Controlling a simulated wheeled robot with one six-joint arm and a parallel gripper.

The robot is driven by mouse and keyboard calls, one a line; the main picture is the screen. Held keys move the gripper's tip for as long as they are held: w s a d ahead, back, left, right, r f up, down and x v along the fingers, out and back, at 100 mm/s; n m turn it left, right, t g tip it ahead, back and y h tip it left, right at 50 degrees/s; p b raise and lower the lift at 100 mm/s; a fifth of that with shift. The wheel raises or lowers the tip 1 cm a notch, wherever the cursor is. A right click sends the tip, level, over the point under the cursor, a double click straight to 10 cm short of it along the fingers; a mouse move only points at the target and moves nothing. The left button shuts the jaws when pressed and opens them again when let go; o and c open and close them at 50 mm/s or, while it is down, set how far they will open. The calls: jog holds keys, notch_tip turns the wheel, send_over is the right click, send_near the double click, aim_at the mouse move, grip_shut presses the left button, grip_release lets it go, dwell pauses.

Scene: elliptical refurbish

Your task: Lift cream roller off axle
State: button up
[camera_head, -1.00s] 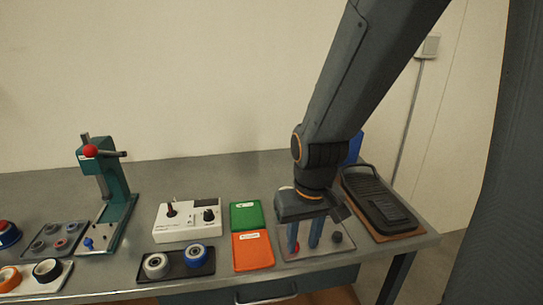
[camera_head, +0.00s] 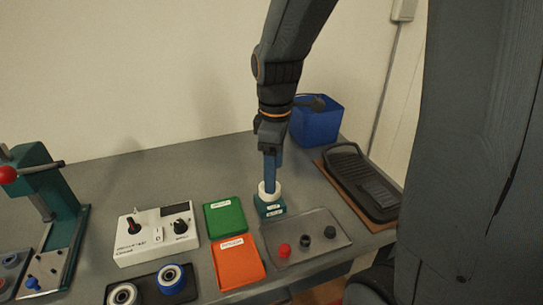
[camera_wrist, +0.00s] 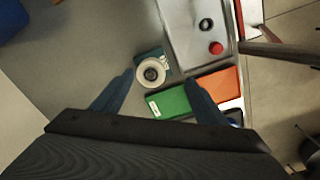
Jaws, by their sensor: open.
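The cream roller (camera_head: 276,194) sits on a small teal stand (camera_head: 271,210) with labels on its front. In the wrist view the roller (camera_wrist: 143,80) is seen from above as a ring around a dark axle end (camera_wrist: 151,74), on the teal block (camera_wrist: 152,53). My gripper (camera_head: 269,178) points down over the roller, its blue fingers overlapping it in the head view. In the wrist view my gripper (camera_wrist: 159,78) is open, with one finger on either side of the roller and gaps between. I cannot tell the exact fingertip height.
Green (camera_head: 225,219) and orange (camera_head: 238,263) trays lie left of the stand. A grey plate (camera_head: 330,236) with a red knob and dark pegs lies to the right. A blue bin (camera_head: 316,122) stands behind, and a black tray (camera_head: 362,183) lies far right.

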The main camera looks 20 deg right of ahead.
jog(key=n, duration=0.1)
jog(key=w+r+n, duration=0.1)
jog(key=n, duration=0.1)
jog(key=w+n, duration=0.1)
jog(key=shift+w+d+r, duration=0.1)
jog(key=shift+w+r, duration=0.05)
jog(key=shift+r, duration=0.15)
jog(key=shift+n, duration=0.3)
jog(key=shift+f+p, duration=0.8)
jog(key=shift+f, duration=3)
jog(key=shift+r, duration=0.1)
jog(key=c, duration=1.1)
